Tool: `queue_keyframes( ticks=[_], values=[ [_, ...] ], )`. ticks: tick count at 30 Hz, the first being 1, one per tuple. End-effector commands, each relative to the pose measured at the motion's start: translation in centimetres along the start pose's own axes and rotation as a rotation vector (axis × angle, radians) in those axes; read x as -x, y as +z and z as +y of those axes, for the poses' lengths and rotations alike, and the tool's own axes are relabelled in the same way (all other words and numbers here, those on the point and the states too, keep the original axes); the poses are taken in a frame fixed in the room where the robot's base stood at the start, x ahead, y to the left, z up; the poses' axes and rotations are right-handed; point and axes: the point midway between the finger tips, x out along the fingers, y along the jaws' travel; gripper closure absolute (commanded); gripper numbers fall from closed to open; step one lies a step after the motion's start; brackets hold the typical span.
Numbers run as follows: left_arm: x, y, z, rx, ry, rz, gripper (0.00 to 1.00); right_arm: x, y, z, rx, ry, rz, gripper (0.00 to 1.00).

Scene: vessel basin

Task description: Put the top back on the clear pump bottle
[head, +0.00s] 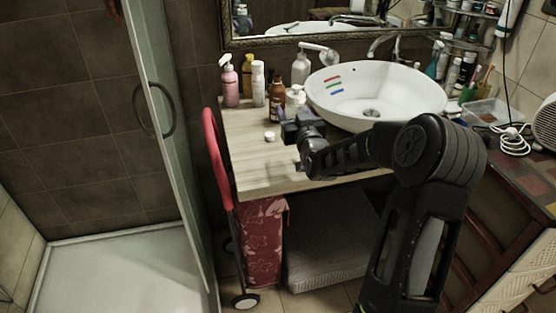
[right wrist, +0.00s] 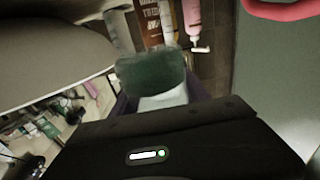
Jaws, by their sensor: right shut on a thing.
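My right gripper (head: 287,122) is over the counter left of the basin. It is shut on a white piece, which I take as the pump top (right wrist: 165,100), seen between the fingers in the right wrist view. A dark greenish see-through body, which looks like the clear pump bottle (right wrist: 150,74), shows just beyond the white piece. I cannot tell whether the two touch or are seated together. In the head view a white pump-like part (head: 296,93) shows just behind the gripper, and what is below it is mostly hidden. My left gripper is not in view.
The white basin (head: 340,100) stands close to the right. A pink pump bottle (head: 230,86), a white bottle (head: 258,84), a brown bottle (head: 277,100) and a pale bottle (head: 300,68) stand behind. A small white cap-like thing (head: 269,136) lies on the counter (head: 250,172), whose front is clear.

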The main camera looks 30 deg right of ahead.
Motion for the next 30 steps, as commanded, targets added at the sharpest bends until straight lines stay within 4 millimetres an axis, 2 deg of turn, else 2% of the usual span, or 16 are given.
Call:
queue_keyframes(
  ticks=[11, 22, 30],
  values=[
    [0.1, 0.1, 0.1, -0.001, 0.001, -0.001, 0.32, 0.0, 0.4, -0.1, 0.001, -0.003, 0.002, 1.00],
    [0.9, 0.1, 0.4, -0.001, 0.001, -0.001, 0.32, 0.0, 5.5, -0.1, 0.000, -0.003, 0.000, 1.00],
    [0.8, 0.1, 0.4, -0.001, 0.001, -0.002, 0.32, 0.0, 6.0, -0.1, 0.002, -0.004, 0.004, 1.00]
  ],
)
